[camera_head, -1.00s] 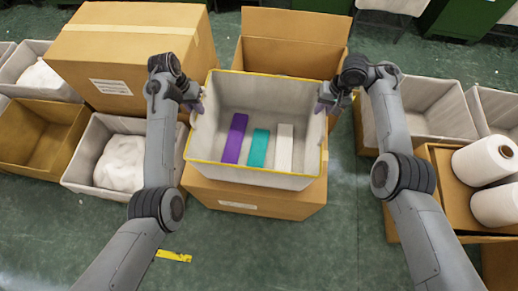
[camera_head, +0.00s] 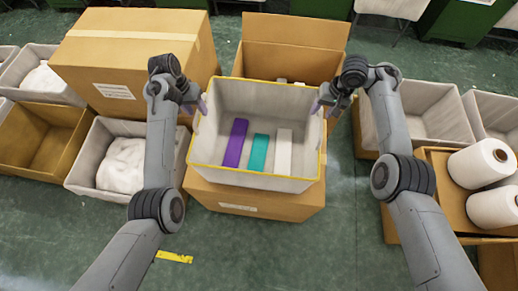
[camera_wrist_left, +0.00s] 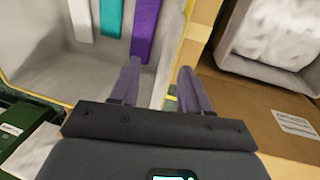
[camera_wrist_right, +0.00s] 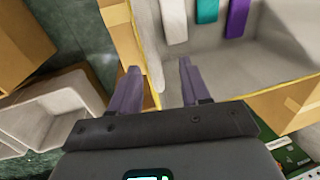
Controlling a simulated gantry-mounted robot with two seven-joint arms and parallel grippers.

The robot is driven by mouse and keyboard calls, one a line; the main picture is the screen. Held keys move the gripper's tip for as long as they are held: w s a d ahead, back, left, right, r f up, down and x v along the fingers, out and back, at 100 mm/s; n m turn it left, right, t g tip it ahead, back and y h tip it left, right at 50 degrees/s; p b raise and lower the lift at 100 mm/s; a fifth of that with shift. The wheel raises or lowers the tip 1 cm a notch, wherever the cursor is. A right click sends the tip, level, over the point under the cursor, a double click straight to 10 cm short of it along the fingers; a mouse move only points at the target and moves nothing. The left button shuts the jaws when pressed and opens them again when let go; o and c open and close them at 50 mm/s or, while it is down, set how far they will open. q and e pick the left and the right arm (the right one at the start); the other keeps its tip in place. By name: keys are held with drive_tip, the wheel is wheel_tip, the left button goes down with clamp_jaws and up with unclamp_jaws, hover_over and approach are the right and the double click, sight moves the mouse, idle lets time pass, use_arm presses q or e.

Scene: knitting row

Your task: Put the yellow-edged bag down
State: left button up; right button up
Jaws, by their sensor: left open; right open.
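The yellow-edged bag (camera_head: 255,98) is a grey open-topped bin with a yellow rim, level over a cardboard box (camera_head: 255,201). Its underside is hidden, so full contact cannot be told. Inside lie a purple strip (camera_head: 235,143), a teal strip (camera_head: 259,152) and a white strip (camera_head: 284,150). My left gripper (camera_head: 201,106) is open at its left side; in the left wrist view the fingers (camera_wrist_left: 158,88) stand either side of the wall's edge. My right gripper (camera_head: 319,106) is open at its right side, its fingers (camera_wrist_right: 156,88) likewise around the edge.
An open cardboard box (camera_head: 290,50) stands behind the bag. A large closed box (camera_head: 130,60) and a bin of white cloth (camera_head: 122,163) stand left. An empty grey bin (camera_head: 430,118) and white rolls (camera_head: 482,163) stand right.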

use_arm(q)
wheel_tip(320, 180, up, 28)
drive_tip(key=r+p, duration=0.1)
drive_tip(key=p, duration=2.7)
use_arm(e)
wheel_tip(320, 180, up, 29)
use_arm(q)
drive_tip(key=f+b, duration=3.1)
drive_tip(key=shift+s+f+b, duration=0.2)
drive_tip(key=shift+f+b, duration=0.2)
use_arm(e)
wheel_tip(320, 180, down, 32)
drive_tip(key=shift+r, duration=0.15)
use_arm(q)
drive_tip(key=shift+r, duration=0.15)
use_arm(e)
drive_tip(key=shift+r, duration=0.1)
use_arm(q)
wheel_tip(320, 180, up, 20)
drive_tip(key=p, duration=2)
drive_tip(key=shift+r+p, duration=0.15)
drive_tip(key=shift+p, duration=0.15)
use_arm(e)
wheel_tip(320, 180, up, 20)
drive_tip(key=shift+r, duration=0.2)
use_arm(q)
drive_tip(key=shift+f, duration=0.2)
use_arm(e)
drive_tip(key=shift+f, duration=0.2)
